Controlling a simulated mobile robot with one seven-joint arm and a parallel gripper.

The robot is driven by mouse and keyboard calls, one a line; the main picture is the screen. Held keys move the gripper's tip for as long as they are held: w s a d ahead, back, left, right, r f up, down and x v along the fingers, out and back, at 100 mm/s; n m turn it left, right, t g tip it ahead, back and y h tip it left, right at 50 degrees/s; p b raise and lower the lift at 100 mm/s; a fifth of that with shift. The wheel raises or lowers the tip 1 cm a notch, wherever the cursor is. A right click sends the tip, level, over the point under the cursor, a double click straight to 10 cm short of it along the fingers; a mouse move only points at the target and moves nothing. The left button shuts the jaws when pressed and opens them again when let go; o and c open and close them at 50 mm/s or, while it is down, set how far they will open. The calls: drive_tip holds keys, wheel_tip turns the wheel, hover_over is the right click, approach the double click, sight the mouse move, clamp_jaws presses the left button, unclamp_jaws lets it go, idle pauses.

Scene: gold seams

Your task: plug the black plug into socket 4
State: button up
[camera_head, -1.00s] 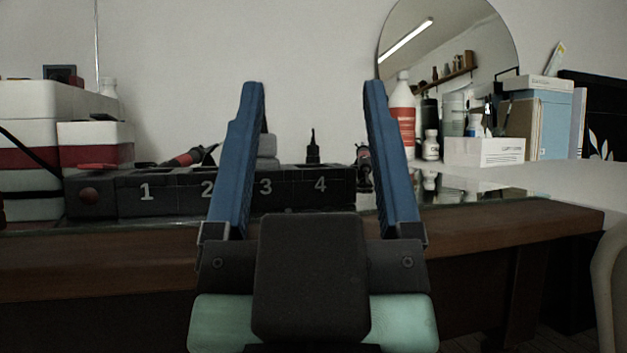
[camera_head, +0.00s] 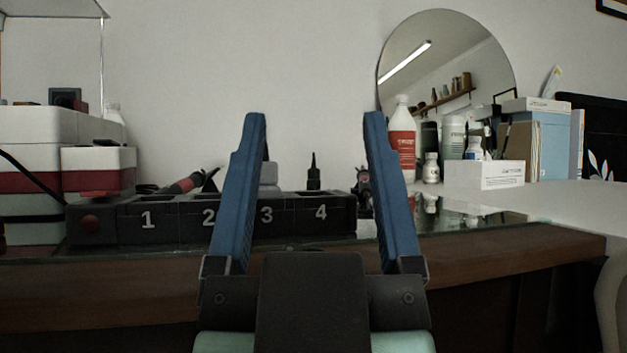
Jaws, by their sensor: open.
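A black power strip (camera_head: 180,220) lies on the table with sockets numbered 1 to 4, left to right. Socket 4 (camera_head: 321,212) is at its right end. A black plug (camera_head: 314,174) with a thin tapered top stands upright above the 4; I cannot tell whether it sits in the socket or behind it. A grey plug (camera_head: 268,174) shows above the 3, partly hidden by the left finger. My gripper (camera_head: 314,118) is open and empty, its blue fingers pointing toward the strip; the plug shows between them. The left finger hides part of the strip between 2 and 3.
A red and black item (camera_head: 183,184) lies behind the strip's left part. A dark item (camera_head: 363,186) is at the right finger. White boxes (camera_head: 97,160) stand left. Bottles (camera_head: 402,140), a white box (camera_head: 488,175) and a round mirror (camera_head: 450,75) are right. The brown table edge (camera_head: 500,245) runs in front.

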wheel_tip(320, 180, up, 32)
drive_tip(key=p, duration=3.1)
